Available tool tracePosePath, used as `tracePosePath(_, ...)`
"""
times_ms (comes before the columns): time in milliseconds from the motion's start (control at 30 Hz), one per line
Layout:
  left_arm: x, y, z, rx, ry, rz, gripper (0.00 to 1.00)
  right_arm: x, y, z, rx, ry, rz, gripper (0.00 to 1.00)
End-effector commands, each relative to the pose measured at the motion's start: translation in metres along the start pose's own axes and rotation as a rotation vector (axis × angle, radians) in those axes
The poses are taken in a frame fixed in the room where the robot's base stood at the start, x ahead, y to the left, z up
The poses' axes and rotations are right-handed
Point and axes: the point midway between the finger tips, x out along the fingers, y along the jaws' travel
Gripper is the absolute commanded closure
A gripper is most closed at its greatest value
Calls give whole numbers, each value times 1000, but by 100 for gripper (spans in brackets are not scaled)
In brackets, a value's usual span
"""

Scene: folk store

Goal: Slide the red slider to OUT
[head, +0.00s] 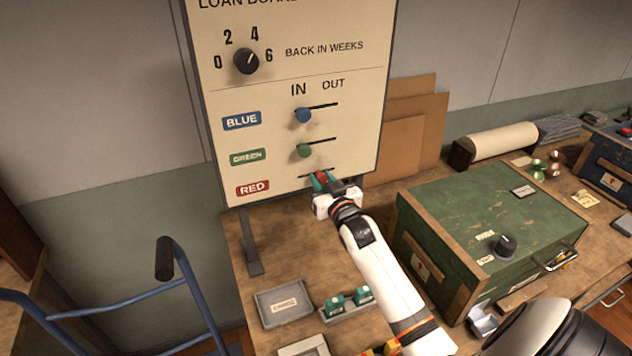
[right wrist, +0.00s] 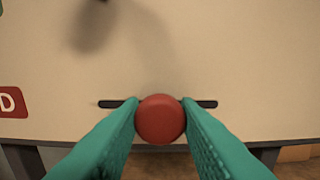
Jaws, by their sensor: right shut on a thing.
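The red slider (head: 320,178) is the lowest of three on the cream loan board (head: 350,30), beside the RED label (head: 252,188). IN is printed above the left end of the slots and OUT above the right end. In the right wrist view the round red knob (right wrist: 160,119) sits near the middle of its black slot, with slot showing on both sides. My right gripper (head: 322,181) has its green fingers on either side of the knob and is shut on it. My left gripper is not in view.
The blue slider (head: 303,115) and green slider (head: 304,150) sit at the left of their slots, above. A dial (head: 246,60) is higher up. A green box (head: 490,230) stands right of my arm. A grey tray (head: 284,303) lies on the bench below.

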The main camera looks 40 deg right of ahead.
Motion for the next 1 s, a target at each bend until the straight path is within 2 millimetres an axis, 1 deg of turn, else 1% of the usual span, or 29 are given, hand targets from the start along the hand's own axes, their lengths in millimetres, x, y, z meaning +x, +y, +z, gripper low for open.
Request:
tracePosePath(100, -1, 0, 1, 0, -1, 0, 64, 0, -8, 0, -2, 2, -1, 80)
tracePosePath(600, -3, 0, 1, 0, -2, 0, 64, 0, -37, -1, -1, 3, 0, 80)
tracePosePath(633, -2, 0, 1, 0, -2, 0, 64, 0, -37, -1, 0, 3, 0, 70)
tracePosePath(800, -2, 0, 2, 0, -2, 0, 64, 0, -36, -1, 1, 2, 0, 42)
tracePosePath(833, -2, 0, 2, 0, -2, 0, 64, 0, -36, -1, 1, 2, 0, 38)
tracePosePath(1000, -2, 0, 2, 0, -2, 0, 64, 0, -36, 0, 1, 1, 0, 38)
